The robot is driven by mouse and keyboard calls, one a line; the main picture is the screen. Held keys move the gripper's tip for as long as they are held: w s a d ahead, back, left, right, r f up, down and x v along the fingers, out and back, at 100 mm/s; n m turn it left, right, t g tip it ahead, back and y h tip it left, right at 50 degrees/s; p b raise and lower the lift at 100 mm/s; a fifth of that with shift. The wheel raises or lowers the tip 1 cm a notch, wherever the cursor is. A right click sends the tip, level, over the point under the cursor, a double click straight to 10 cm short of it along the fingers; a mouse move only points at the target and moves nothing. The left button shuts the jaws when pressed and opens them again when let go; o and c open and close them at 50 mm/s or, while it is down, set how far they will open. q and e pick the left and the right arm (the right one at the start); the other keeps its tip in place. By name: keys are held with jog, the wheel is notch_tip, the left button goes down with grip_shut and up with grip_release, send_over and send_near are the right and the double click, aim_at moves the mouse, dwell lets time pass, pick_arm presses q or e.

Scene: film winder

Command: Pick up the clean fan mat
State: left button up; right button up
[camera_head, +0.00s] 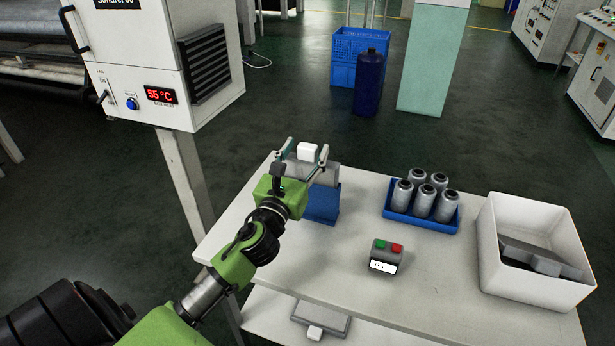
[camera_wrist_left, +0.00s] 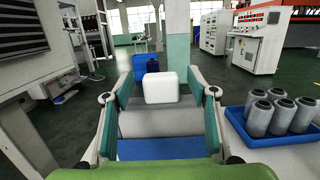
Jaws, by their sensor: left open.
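A grey fan mat (camera_head: 324,173) with a white block handle (camera_head: 308,151) on top rests on a blue stand (camera_head: 321,204) at the table's far left. The mat also shows in the left wrist view (camera_wrist_left: 160,121), with its white handle (camera_wrist_left: 161,87) uppermost. My left gripper (camera_head: 304,152) is open, with one finger on each side of the handle. In the wrist view a gap shows between the handle and both fingers (camera_wrist_left: 158,92). My arm and gripper hide part of the mat and stand. My right gripper is not in view.
A blue tray of several grey cylinders (camera_head: 393,212), a button box (camera_head: 386,257) and a white bin with dark grey pieces (camera_head: 490,255) stand to the right. Another grey mat with a white handle (camera_head: 321,317) lies on the lower shelf. A cabinet reading 55 °C (camera_head: 150,120) stands at left.

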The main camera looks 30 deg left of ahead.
pick_arm(q)
jog(key=shift+x, duration=0.9)
jog(key=shift+f, duration=0.15)
jog(key=c, duration=1.3)
